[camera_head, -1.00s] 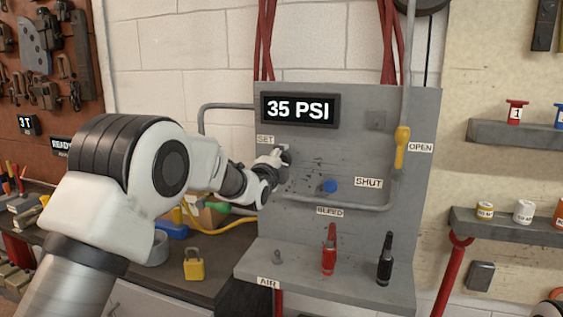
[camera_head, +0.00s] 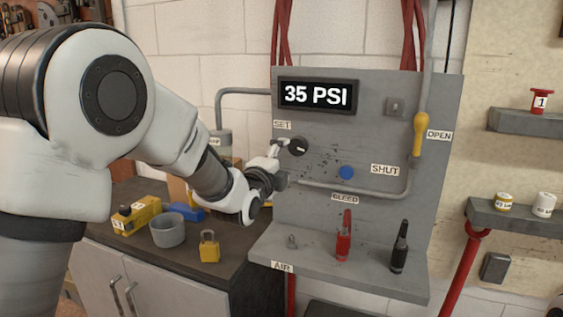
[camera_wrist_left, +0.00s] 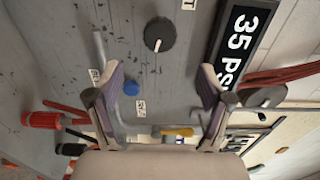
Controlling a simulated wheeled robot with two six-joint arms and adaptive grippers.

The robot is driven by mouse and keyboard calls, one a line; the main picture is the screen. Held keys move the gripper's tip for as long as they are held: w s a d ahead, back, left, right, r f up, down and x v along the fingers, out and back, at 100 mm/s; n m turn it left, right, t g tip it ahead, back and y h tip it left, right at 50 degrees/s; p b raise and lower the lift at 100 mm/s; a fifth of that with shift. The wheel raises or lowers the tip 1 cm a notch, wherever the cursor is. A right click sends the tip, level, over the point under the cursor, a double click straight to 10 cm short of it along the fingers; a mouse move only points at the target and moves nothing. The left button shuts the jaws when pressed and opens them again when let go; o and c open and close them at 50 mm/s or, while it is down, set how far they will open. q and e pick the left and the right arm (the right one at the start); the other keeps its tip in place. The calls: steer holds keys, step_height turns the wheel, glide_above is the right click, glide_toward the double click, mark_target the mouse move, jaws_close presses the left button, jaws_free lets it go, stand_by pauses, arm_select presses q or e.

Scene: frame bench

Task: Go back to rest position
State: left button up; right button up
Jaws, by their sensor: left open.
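My left gripper (camera_head: 279,162) is open and empty in front of the grey panel (camera_head: 420,110), just left of the black SET knob (camera_head: 298,146). In the left wrist view the fingers of my left gripper (camera_wrist_left: 153,88) are spread wide, with nothing between them. The black knob (camera_wrist_left: 160,34) with its white mark stands clear beyond the fingertips. The display (camera_head: 318,95) reads 35 PSI. My right gripper does not show.
The panel carries a blue button (camera_head: 346,172) and a yellow valve handle (camera_head: 420,134). Red (camera_head: 344,236) and black (camera_head: 399,247) fittings stand on its ledge. A yellow padlock (camera_head: 209,246) and grey cup (camera_head: 167,230) are on the bench, below my left arm.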

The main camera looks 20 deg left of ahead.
arm_select(q)
steer(key=shift+s, duration=0.1)
stand_by(0.3)
steer(key=s+f+n+g, duration=0.3)
steer(key=s+f, duration=0.1)
steer(key=f, duration=0.8)
steer(key=s+a+f+n+g, duration=0.1)
steer(key=s+f+n+g, duration=0.3)
steer(key=f, duration=0.8)
steer(key=s+f+n+g, duration=0.2)
steer(key=s+f, duration=0.3)
steer(key=f, duration=0.7)
steer(key=s+f+n+g, duration=0.3)
steer(key=s+f, duration=0.2)
steer(key=s, duration=0.5)
steer(key=s+f+n+g, duration=0.3)
steer(key=s+f, duration=0.3)
steer(key=s, duration=0.4)
steer(key=s+f+n+g, duration=0.3)
steer(key=s+f, duration=0.3)
steer(key=s, duration=0.5)
steer(key=shift+a+n+y, duration=0.15)
steer(key=shift+n+y, duration=0.15)
steer(key=shift+n, duration=0.1)
